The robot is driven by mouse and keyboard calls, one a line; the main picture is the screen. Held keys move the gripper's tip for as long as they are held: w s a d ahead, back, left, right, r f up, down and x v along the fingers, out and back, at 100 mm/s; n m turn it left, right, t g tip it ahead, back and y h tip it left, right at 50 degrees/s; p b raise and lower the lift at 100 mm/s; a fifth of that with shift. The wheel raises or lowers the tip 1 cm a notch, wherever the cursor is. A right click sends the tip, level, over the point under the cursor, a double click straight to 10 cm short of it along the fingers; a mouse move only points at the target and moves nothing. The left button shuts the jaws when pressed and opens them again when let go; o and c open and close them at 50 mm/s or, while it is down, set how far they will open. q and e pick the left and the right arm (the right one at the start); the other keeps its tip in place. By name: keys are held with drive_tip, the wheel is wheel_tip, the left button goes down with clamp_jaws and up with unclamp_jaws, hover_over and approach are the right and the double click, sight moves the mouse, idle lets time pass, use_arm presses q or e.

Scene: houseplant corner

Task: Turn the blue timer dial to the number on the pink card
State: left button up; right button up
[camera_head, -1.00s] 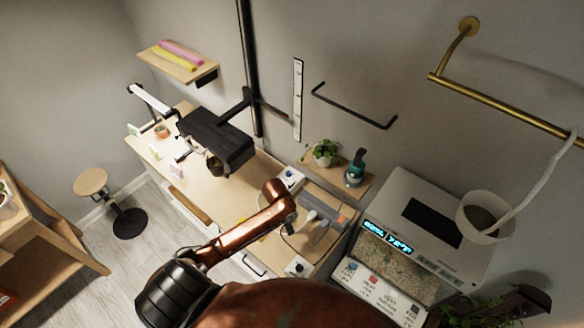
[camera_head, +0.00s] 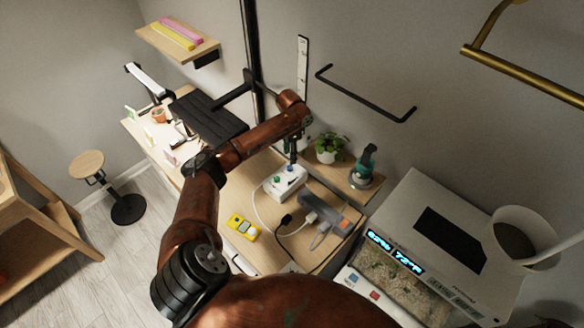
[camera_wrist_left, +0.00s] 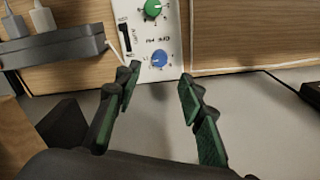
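The blue timer dial (camera_wrist_left: 160,58) sits on the lower part of a white panel (camera_wrist_left: 150,35), with a green dial (camera_wrist_left: 153,8) above it and printed numbers around both. In the head view the white timer box (camera_head: 284,184) stands on the desk, with the blue dial (camera_head: 290,167) under my left gripper (camera_head: 292,158). In the left wrist view that gripper (camera_wrist_left: 160,80) is open, its fingers apart and empty, short of the blue dial. A small pinkish card (camera_head: 169,158) stands on the desk; its number is too small to read. My right gripper is out of view.
A grey power strip (camera_head: 326,214) with plugs and cables lies right of the timer box. A yellow device (camera_head: 242,227) lies in front. A terrarium (camera_head: 440,245) is at right.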

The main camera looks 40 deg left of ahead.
sight(290, 167)
use_arm(q)
wheel_tip(290, 167, down, 7)
drive_tip(key=shift+s+f, duration=0.1)
drive_tip(key=shift+f, duration=0.1)
idle(0.3)
drive_tip(key=shift+c, duration=0.3)
clamp_jaws()
